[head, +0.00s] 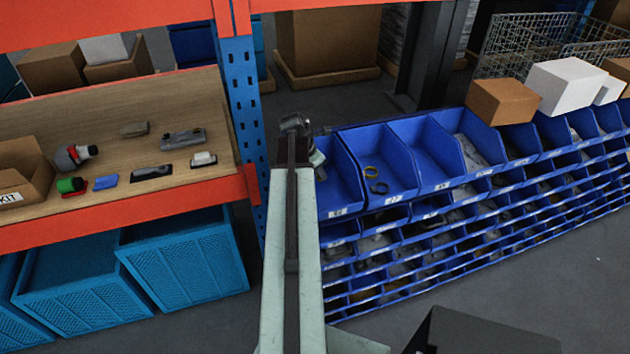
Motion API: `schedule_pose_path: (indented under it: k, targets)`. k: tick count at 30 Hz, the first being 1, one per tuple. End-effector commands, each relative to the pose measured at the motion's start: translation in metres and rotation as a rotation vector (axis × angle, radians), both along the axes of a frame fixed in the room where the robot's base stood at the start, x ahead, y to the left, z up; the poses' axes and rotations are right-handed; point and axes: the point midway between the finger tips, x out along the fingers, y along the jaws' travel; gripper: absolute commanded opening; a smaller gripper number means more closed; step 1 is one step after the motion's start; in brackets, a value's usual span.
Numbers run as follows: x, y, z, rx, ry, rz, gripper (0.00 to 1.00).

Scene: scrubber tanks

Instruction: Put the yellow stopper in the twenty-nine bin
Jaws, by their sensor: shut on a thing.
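My gripper (317,158) is mostly hidden behind the end of my arm, at the left end of the blue bin rack. A small pale and grey part shows at the arm's right side, over the leftmost top bin (340,180). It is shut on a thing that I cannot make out. I see no yellow stopper for certain. The open blue bins carry small white labels, too small to read, so I cannot tell which is twenty-nine. A yellowish ring (371,172) and a dark ring lie in the second top bin (403,182).
An orange-edged wooden shelf (120,200) at left holds small tools and a cardboard kit box (22,165). A blue upright (243,95) stands close left of my arm. Blue crates (185,262) sit below.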

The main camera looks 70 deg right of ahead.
Motion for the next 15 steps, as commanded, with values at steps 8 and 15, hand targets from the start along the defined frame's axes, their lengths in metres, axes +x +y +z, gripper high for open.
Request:
schedule_pose_path:
  k: [8,15]
  targets:
    - [-0.0001,0.0000,-0.0015,0.000,0.000,0.000,0.43]
    - [-0.0004,-0.0001,-0.0011,0.000,0.000,-0.001,0.43]
